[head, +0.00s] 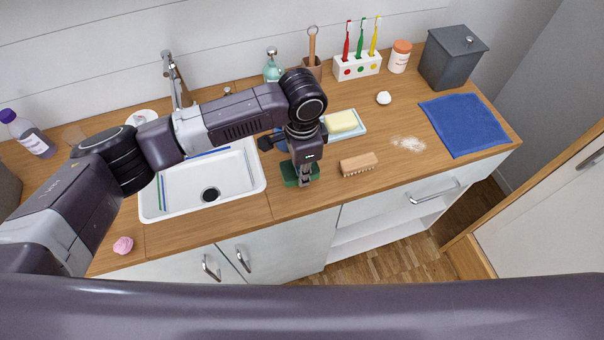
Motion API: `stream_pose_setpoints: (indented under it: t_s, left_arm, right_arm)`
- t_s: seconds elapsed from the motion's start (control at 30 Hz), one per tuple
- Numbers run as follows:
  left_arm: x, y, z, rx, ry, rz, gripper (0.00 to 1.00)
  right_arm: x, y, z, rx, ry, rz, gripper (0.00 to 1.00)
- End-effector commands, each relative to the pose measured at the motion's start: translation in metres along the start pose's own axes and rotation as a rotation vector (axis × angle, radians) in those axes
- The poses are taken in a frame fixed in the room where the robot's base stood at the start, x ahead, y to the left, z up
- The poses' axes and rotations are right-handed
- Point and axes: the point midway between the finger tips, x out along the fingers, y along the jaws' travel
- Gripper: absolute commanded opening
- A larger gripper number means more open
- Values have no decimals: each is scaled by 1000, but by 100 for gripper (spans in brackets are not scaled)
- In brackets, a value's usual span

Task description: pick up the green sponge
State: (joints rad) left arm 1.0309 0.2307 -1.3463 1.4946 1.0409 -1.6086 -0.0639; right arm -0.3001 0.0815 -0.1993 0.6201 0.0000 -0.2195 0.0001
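The green sponge (289,175) lies on the wooden counter, just right of the sink. My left gripper (305,178) points down from above at the sponge and covers its middle. Green shows on both sides of the gripper. The fingers are small and partly hidden by the gripper body, so I cannot tell whether they are open or closed on the sponge. My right gripper is not in view.
A wooden brush (358,164) lies close to the right of the sponge. Behind is a yellow soap bar (341,121) on a dish (361,127). The white sink (163,205) is at left. A blue cloth (465,124) and white powder (408,144) lie at right.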

Motion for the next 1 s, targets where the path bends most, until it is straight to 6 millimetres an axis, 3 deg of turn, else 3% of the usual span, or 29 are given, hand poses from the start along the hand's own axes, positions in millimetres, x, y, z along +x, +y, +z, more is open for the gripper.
stream_pose_setpoints:
  t_s: [0.17,0.37,1.0]
  left_arm:
    - [-7,-1,0,-1,1,-1,0]
    - [-33,-1,-1,1,3,-3,0]
    - [-178,-1,-1,0,1,-3,0]
  right_arm:
    - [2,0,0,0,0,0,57]
    - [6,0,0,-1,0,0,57]
    - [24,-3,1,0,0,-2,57]
